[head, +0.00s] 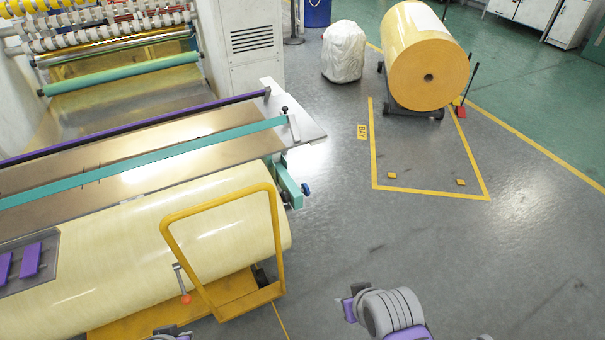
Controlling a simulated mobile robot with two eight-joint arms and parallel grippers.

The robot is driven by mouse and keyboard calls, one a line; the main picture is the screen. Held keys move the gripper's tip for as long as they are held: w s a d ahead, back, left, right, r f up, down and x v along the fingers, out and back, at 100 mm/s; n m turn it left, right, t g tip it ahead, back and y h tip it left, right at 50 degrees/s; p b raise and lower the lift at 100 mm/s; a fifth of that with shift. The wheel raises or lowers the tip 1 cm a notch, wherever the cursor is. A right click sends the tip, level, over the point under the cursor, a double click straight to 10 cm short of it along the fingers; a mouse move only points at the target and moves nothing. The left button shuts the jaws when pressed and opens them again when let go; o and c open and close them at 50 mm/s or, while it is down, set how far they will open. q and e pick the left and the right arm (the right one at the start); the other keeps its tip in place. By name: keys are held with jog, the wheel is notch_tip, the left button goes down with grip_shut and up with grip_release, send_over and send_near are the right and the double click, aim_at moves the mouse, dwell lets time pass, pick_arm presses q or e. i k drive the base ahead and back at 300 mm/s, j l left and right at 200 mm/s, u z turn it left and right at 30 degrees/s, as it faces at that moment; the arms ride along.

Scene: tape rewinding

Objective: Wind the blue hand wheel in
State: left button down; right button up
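The blue hand wheel (306,189) is a small dark-blue knob on the right end of the teal bracket (288,184), at the front right corner of the machine table. Neither of my grippers shows clearly. Part of my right arm (392,314), grey with purple, stands at the bottom, right of centre, well below and to the right of the wheel. A sliver of grey and purple, perhaps my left arm, is at the bottom edge left of centre. Nothing of mine is near the wheel.
A large cream roll (200,235) lies in front of the table, with a yellow cart frame (222,208) at its right end, below the wheel. An orange-knobbed lever (185,298) is by the frame. Floor right of the wheel is free. A big yellow roll (425,65) stands at the back.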

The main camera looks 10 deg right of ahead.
aim_at(305, 189)
jog(key=l+u, duration=0.15)
jog(key=l, duration=0.5)
jog(key=i+l+u, duration=0.15)
jog(key=l, duration=0.5)
jog(key=l+u, duration=0.15)
jog(key=l, duration=0.5)
jog(key=k+l+u, duration=0.15)
jog(key=l, duration=0.5)
jog(key=l+u, duration=0.2)
jog(key=l, duration=0.5)
jog(key=k+l+u, duration=0.15)
jog(key=l, duration=0.5)
